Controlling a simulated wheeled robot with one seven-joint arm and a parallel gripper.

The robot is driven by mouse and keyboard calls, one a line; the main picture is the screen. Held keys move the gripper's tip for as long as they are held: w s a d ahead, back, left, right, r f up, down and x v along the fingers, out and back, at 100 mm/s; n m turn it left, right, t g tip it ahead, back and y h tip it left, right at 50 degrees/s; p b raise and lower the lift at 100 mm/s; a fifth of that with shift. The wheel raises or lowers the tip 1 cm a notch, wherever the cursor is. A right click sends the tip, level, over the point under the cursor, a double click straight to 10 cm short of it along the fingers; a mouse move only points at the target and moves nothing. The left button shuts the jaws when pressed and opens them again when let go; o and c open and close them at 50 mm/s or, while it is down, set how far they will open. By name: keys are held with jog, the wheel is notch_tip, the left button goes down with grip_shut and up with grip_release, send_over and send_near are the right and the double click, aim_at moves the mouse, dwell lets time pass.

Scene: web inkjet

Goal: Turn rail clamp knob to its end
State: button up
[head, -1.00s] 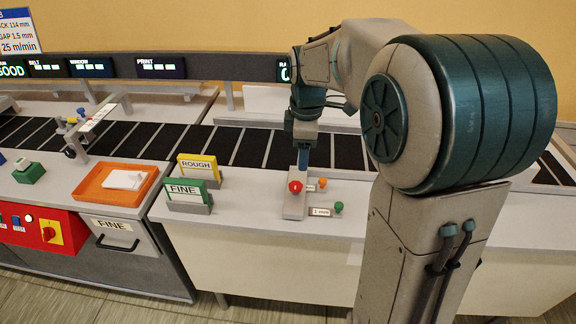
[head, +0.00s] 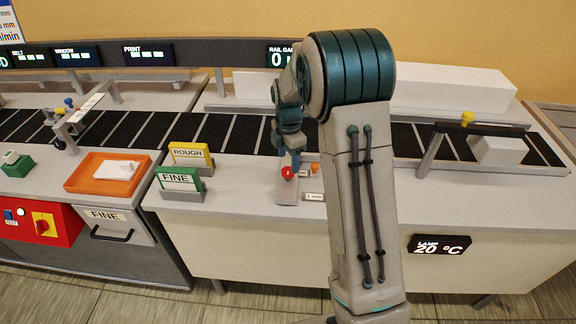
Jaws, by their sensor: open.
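A red knob (head: 289,172) sits on a narrow grey plate (head: 286,193) on the front bench top. A small orange knob (head: 315,168) stands just right of it. No readable label says which is the rail clamp knob. My gripper (head: 295,162) points down right behind and above the red knob, open. Its fingertips are small and partly hidden, so I cannot tell whether they touch the knob or plate. The rail gap display (head: 280,58) shows a 0, its right part hidden by my arm.
FINE (head: 180,180) and ROUGH (head: 190,155) signs stand left of the plate. An orange tray (head: 78,184) lies farther left. A dark belt (head: 235,134) runs behind. A yellow knob (head: 467,117) tops a bracket at right, by a white block (head: 497,150). My arm covers the bench's middle.

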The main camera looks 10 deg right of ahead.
aim_at(288, 171)
jog(key=shift+f, duration=2.15)
jog(key=c, duration=1)
